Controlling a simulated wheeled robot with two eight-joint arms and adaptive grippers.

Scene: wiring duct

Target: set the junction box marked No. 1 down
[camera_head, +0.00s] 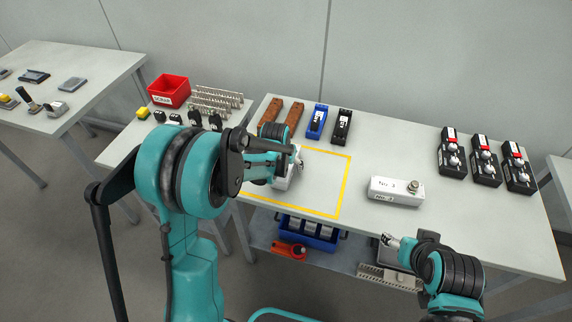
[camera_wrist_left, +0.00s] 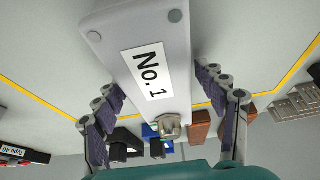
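The junction box marked No. 1 (camera_wrist_left: 148,65) is a pale grey box with a white label and a metal fitting at one end. In the head view the box (camera_head: 287,177) is partly hidden behind my left gripper (camera_head: 283,160), inside the yellow outline (camera_head: 340,195) on the table. In the left wrist view the pads of my left gripper (camera_wrist_left: 160,92) lie against both long sides of the box, so it appears shut on it. I cannot tell whether the box touches the table. My right gripper (camera_head: 388,240) is by the table's front edge, away from the box; its opening is unclear.
Another pale box (camera_head: 397,191) with a round fitting stands right of the outline. Brown, blue and black blocks (camera_head: 316,122) line the back. Black units with red tops (camera_head: 484,160) stand at the right. A blue bin (camera_head: 308,233) sits on the lower shelf.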

